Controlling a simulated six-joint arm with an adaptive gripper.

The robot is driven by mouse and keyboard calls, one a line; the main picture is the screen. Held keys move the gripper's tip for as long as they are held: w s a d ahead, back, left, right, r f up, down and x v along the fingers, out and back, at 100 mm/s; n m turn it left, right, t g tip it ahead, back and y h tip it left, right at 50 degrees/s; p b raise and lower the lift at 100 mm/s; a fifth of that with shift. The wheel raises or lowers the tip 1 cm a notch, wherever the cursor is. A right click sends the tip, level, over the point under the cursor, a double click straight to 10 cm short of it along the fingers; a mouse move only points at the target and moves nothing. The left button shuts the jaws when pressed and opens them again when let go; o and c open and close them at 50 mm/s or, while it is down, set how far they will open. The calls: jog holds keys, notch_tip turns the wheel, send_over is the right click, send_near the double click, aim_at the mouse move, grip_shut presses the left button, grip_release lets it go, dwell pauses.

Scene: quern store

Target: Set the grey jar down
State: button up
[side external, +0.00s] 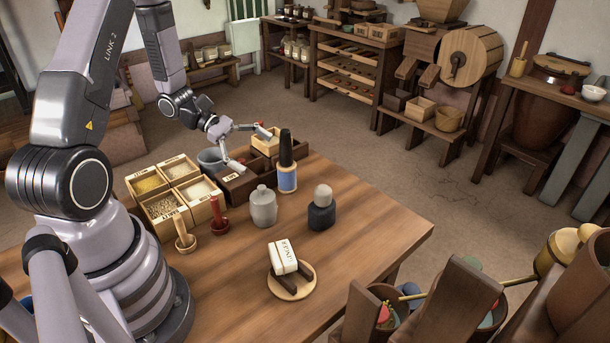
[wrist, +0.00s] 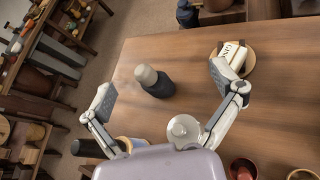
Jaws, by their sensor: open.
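The grey jar (side external: 263,207) stands upright on the wooden table, and nothing holds it. In the wrist view the grey jar (wrist: 186,132) is seen from above, close to the palm and beside the right finger's base. My gripper (side external: 251,148) is open and empty, raised above the table behind the jar in the side view. In the wrist view my gripper (wrist: 163,88) has its fingers spread wide, with a dark jar with a grey stopper (wrist: 153,82) in view between them. The fingers appear apart from the grey jar.
A blue bottle with a black cap (side external: 287,165) stands right behind the grey jar. The dark jar (side external: 321,214) is to its right. A round board (side external: 291,292) carries a white block. The table's right side is clear.

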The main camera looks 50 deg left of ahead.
jog(key=s+d+r+m+g+y, duration=0.1)
jog(key=s+d+r+m+g, duration=0.35)
jog(key=r+m, duration=0.25)
jog(key=s+a+r+m+t+y, duration=0.1)
jog(key=s+r+m+t+y, duration=0.3)
jog(key=s+r+m+y, duration=0.6)
notch_tip(320, 180, up, 4)
jog(key=s+m, duration=0.2)
jog(key=m, duration=0.1)
jog(key=shift+f+m, duration=0.25)
jog(key=shift+m, duration=0.05)
